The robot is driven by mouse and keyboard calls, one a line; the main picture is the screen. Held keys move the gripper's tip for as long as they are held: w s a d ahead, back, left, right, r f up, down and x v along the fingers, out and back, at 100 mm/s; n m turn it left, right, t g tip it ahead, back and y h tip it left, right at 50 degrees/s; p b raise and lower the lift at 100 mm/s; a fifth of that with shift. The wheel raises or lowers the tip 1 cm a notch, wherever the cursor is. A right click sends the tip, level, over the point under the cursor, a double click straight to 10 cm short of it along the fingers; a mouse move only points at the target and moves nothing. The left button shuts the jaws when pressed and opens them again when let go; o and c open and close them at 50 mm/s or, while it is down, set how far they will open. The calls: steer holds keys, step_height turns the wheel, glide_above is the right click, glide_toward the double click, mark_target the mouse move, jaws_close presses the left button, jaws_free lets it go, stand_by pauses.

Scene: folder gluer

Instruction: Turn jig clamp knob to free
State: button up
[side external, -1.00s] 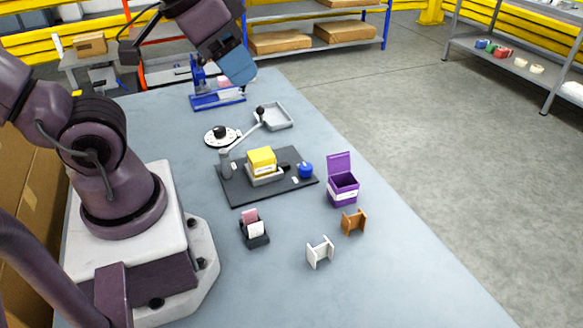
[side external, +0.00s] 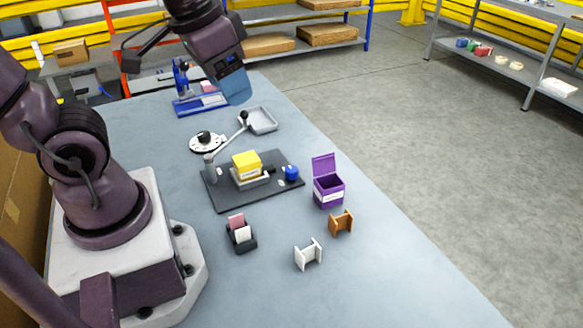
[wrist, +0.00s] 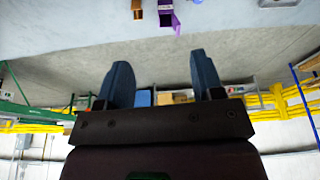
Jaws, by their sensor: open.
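The dark jig plate (side external: 225,197) lies on the table in the side view. It bears a yellow box (side external: 246,160) in a grey holder (side external: 252,182), a blue knob (side external: 291,172) at its right end, and a post with a slanted lever ending in a black ball (side external: 244,115). Behind it is a white dial with a black knob (side external: 204,136); I cannot tell which knob is the clamp's. My gripper (side external: 236,90) is above the table's far part, apart from everything. In the wrist view my gripper (wrist: 160,60) is open and empty.
A purple open box (side external: 328,190), an orange part (side external: 341,222), a white part (side external: 308,254) and a dark holder with cards (side external: 240,234) stand nearer. A grey tray (side external: 260,121) and a blue fixture (side external: 200,104) are at the back. The table's near right is clear.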

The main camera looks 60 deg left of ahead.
steer(key=w+a+f+m+g, duration=0.1)
steer(key=w+a+f+g, duration=0.2)
steer(key=w+a+f, duration=0.35)
steer(key=m, duration=0.9)
glide_above(292, 169)
step_height(292, 169, down, 11)
steer(key=shift+g, duration=0.3)
step_height(292, 169, down, 13)
steer(key=c, duration=0.9)
